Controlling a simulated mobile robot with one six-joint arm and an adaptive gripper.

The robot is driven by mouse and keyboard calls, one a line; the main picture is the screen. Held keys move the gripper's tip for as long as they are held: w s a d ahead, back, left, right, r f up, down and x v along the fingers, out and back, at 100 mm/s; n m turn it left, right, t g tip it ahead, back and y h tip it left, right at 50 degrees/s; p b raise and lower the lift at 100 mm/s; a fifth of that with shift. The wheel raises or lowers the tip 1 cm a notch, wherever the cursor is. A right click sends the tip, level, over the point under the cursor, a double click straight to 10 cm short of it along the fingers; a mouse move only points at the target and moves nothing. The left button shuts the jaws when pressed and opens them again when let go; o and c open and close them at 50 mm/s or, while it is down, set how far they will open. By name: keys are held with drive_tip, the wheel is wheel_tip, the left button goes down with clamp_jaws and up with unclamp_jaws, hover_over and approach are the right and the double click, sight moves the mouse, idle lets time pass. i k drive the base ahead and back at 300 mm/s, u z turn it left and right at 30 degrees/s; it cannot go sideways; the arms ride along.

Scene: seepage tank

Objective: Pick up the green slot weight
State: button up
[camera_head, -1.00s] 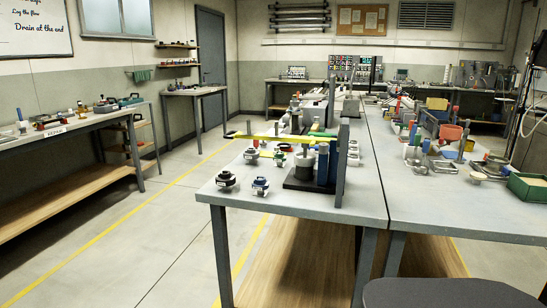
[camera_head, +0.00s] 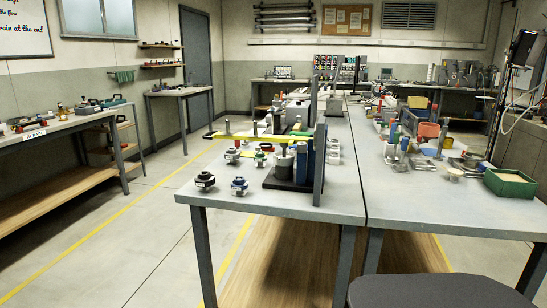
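A small weight with green on it (camera_head: 260,159), likely the green slot weight, stands on the left part of the near grey table. It is small in the head view, and its slot cannot be made out. Similar small weights stand near it: a black one (camera_head: 205,180) and a blue one (camera_head: 239,186) nearer the front edge, and a red-marked one (camera_head: 232,155) to its left. My gripper is not in view.
A dark stand with an upright post (camera_head: 319,165) and blue blocks is right of the weights. A yellow bar (camera_head: 250,136) extends behind them. A green tray (camera_head: 510,183) sits on the right table. A dark rounded surface (camera_head: 440,292) fills the lower right. Floor (camera_head: 130,250) at left is clear.

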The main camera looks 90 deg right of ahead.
sight(260, 157)
drive_tip(key=k, duration=2.2)
drive_tip(key=z, duration=0.9)
drive_tip(key=i, duration=0.9)
drive_tip(key=z, duration=0.05)
